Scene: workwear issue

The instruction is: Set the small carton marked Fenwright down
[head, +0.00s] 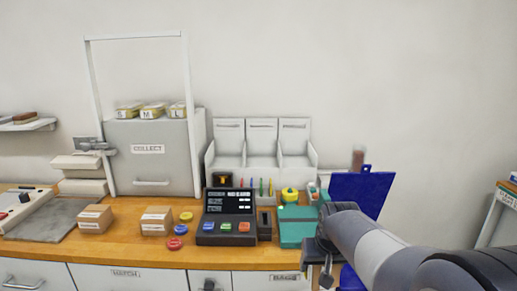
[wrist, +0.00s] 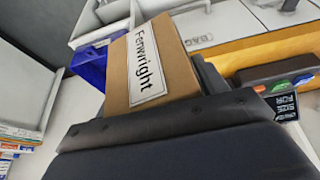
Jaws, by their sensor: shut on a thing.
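The small carton marked Fenwright (wrist: 180,68) is brown cardboard with a white label, and it fills the middle of the wrist view. My gripper (wrist: 152,84) is shut on it, with a dark finger on each side. In the head view my gripper (head: 322,256) is at the counter's front edge, right of centre. The carton cannot be made out there.
A blue panel (head: 365,190) stands at the right. Bare wood shows along the front.

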